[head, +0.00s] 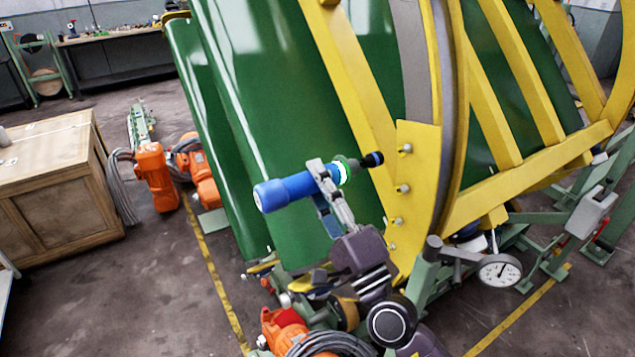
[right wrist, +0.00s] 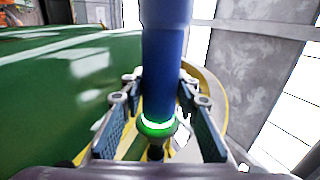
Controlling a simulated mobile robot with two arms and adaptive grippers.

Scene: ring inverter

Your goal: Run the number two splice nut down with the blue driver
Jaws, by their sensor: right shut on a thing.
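The blue driver (head: 285,192) has a glowing green-white ring near its front and a dark socket at its tip. My right gripper (head: 328,185) is shut around its body, holding it tilted, tip up and to the right. In the right wrist view the driver (right wrist: 163,70) stands between the two finger pads. Several splice nuts run down the yellow splice plate (head: 422,135): a top nut (head: 405,148), a second nut (head: 403,188) and others below. The socket shows left of the top nut, with a visible gap. No nut numbers are readable. My left gripper is not seen.
The yellow ring frame with green panels (head: 260,90) fills the middle and right. A dial gauge (head: 500,271) stands right of my right arm. Orange motors (head: 155,175) and a wooden crate (head: 50,190) are at left.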

